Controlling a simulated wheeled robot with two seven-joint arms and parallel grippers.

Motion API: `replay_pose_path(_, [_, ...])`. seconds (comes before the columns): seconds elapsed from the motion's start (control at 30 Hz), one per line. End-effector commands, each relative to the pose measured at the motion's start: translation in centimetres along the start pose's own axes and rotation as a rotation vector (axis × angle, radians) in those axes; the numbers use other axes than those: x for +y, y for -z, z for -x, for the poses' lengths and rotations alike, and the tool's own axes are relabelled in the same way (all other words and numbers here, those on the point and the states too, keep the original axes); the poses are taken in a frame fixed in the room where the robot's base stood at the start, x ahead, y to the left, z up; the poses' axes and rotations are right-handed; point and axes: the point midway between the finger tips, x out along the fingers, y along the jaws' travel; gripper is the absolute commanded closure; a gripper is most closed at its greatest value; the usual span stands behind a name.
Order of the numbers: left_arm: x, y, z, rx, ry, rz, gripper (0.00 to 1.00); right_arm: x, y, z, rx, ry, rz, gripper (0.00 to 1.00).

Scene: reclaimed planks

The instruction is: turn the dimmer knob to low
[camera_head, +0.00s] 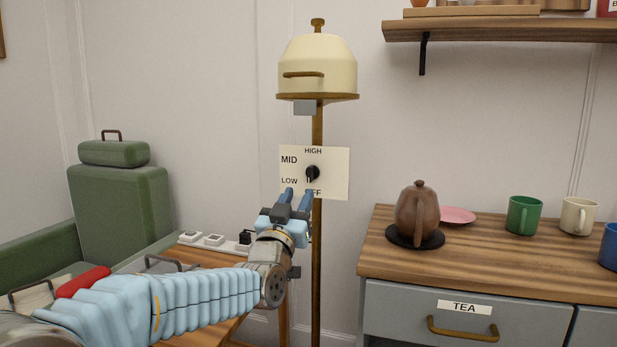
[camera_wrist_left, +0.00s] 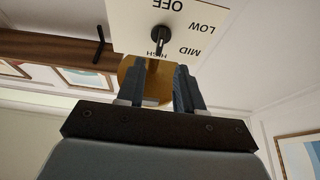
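The dimmer knob (camera_head: 312,172) is small, black and round, on a cream panel (camera_head: 335,185) lettered HIGH, MID, LOW and OFF. In the left wrist view the picture is upside down: the knob (camera_wrist_left: 160,36) appears beyond the gap between two parted fingers (camera_wrist_left: 160,72). Nothing is between the fingers. My right gripper is not in view.
A lamp with a cream shade (camera_head: 318,63) and brass pole (camera_head: 316,270) stands at the panel. A wooden-topped cabinet (camera_head: 480,255) with a brown teapot (camera_head: 418,210) and mugs is at right, under a shelf (camera_head: 500,30).

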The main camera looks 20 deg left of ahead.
Motion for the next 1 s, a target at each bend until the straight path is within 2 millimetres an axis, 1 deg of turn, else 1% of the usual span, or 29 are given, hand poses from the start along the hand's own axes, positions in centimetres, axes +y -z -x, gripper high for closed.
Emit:
replay_pose_path(0.03, [0.1, 0.1, -1.3, -0.001, 0.000, -0.006, 0.64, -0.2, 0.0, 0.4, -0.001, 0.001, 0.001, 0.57])
replay_pose_path(0.1, [0.1, 0.1, -3.0, -0.001, -0.001, -0.008, 0.64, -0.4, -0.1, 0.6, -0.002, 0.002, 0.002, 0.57])
replay_pose_path(0.2, [0.0, 0.1, -5.0, -0.001, 0.000, -0.005, 0.64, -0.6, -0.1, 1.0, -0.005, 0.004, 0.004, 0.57])
replay_pose_path(0.33, [0.1, 0.1, -6.9, -0.002, -0.001, -0.003, 0.64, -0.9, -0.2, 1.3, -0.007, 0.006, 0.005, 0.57])
replay_pose_path(0.5, [0.1, -0.1, -8.1, -0.003, -0.001, -0.001, 0.64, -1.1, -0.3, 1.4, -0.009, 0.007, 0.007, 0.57])
replay_pose_path(0.77, [0.1, -0.1, -8.2, -0.003, -0.002, 0.001, 0.64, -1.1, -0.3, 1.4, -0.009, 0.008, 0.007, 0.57])
replay_pose_path(0.8, [0.1, -0.1, -8.2, -0.003, -0.002, 0.001, 0.67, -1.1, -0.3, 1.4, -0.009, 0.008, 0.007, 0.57])
replay_pose_path(0.87, [0.1, -0.1, -8.2, -0.003, -0.002, 0.001, 0.76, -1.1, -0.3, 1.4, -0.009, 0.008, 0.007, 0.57])
replay_pose_path(1.0, [0.1, -0.1, -8.2, -0.003, -0.002, 0.001, 0.98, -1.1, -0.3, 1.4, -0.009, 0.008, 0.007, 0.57])
